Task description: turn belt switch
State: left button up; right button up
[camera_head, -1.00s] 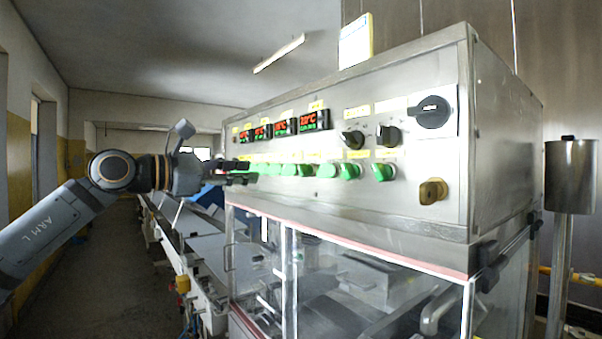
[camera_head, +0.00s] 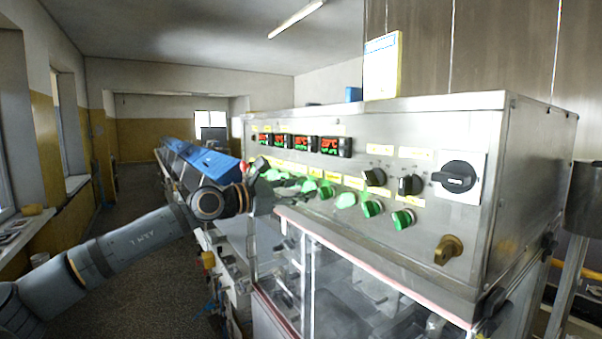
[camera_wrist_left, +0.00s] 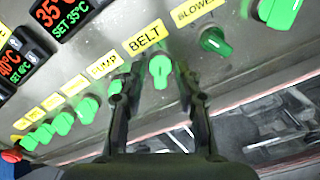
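The belt switch (camera_wrist_left: 160,72) is a green knob on the steel panel, under the yellow BELT label (camera_wrist_left: 145,38) in the left wrist view. Its handle points roughly down the picture. My left gripper (camera_wrist_left: 157,78) is open, with one dark finger on each side of this knob; I cannot tell whether either finger touches it. In the head view my left gripper (camera_head: 288,183) is at the left part of the row of green knobs and hides some of them. My right gripper is not in view.
The blower switch (camera_wrist_left: 214,41) is close to the right finger; the pump label (camera_wrist_left: 104,65) is on the left. Black knobs (camera_head: 373,177), a large black rotary switch (camera_head: 456,177) and a brass key knob (camera_head: 448,250) are farther right. A clear-walled enclosure (camera_head: 330,285) lies below the panel.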

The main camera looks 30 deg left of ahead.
pick_arm(q)
jog(key=shift+w, duration=0.1)
jog(key=shift+s, duration=0.2)
grip_shut()
jog(key=shift+n, duration=0.6)
jog(key=n, duration=0.5)
jog(key=n+b, duration=0.1)
jog(key=n, duration=0.4)
jog(key=shift+r+n, duration=0.1)
jog(key=shift+n, duration=0.2)
dwell(0.4)
